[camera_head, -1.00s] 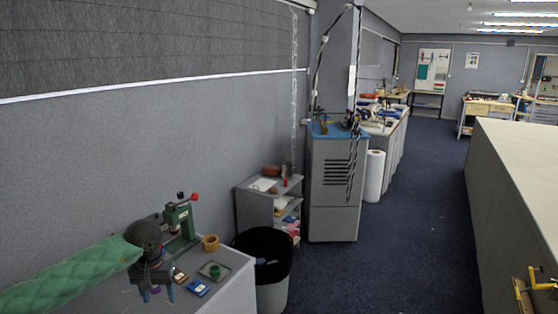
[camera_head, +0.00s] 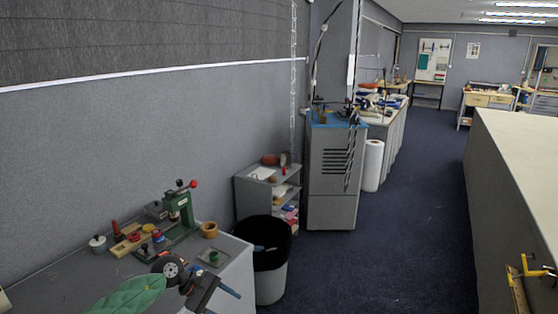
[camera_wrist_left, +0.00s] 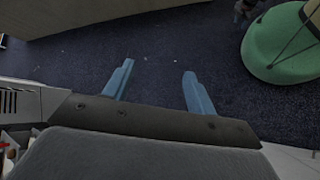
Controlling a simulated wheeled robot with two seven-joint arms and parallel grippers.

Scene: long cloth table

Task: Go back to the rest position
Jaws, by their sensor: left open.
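My left gripper (camera_head: 220,300) is at the lower middle of the head view, in front of the grey workbench (camera_head: 60,280), with its green-sleeved arm coming from below. Its blue fingers point right and away from the bench. In the left wrist view the two blue fingers of the left gripper (camera_wrist_left: 158,88) stand apart with only dark blue floor behind them, so it is open and empty. My right gripper is not in view.
A green press (camera_head: 180,208), a small wooden cup (camera_head: 209,230) and a tray with a green piece (camera_head: 213,257) stand on the bench. A black-lined bin (camera_head: 271,285) is beside it. A long counter (camera_head: 515,150) runs along the right. Carpet between is clear.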

